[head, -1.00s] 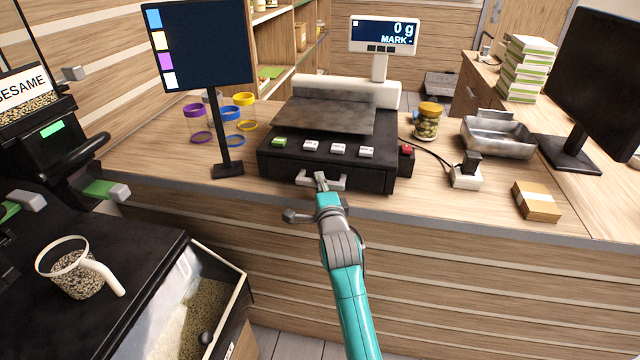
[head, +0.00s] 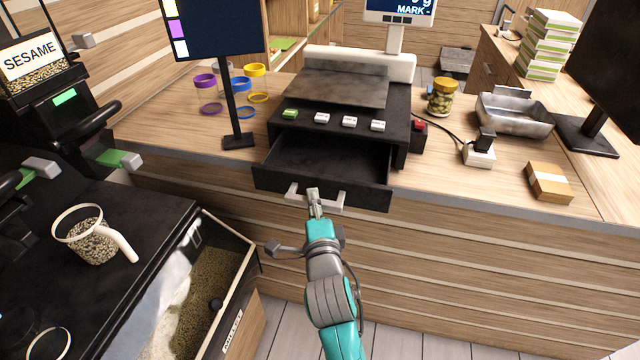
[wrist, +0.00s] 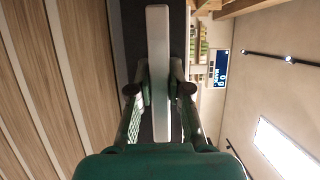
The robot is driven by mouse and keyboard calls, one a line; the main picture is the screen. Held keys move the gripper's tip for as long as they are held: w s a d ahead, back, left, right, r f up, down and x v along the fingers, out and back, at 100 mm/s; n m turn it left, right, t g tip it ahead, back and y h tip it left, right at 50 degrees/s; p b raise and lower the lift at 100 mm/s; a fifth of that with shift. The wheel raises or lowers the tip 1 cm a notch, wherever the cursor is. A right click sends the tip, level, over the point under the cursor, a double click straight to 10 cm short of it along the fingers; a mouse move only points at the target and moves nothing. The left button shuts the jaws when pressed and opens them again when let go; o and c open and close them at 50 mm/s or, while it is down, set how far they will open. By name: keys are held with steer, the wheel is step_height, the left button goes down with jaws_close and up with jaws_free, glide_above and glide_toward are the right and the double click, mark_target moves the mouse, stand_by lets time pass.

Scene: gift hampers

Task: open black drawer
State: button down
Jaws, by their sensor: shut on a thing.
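The black drawer (head: 275,181) under the scale is pulled out toward me in the head view, and its inside shows empty. Its light grey bar handle (head: 335,199) is on the front face. My gripper (head: 315,200) is at the middle of the handle and shut on it. In the wrist view the handle (wrist: 158,45) runs lengthwise between the two fingers of my gripper (wrist: 159,90), with the dark drawer front behind it.
The scale (head: 345,85) stands on the wooden counter above the drawer. A monitor stand (head: 238,140) is to its left, with several coloured-rim jars behind. A jar (head: 441,97), metal tray (head: 515,114) and card stack (head: 549,182) are to the right. A sesame dispenser (head: 40,75) stands far left.

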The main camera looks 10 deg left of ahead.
steer(key=shift+s, duration=0.95)
steer(key=c, duration=1.1)
jaws_free()
steer(key=v, duration=1.2)
steer(key=shift+f, duration=0.1)
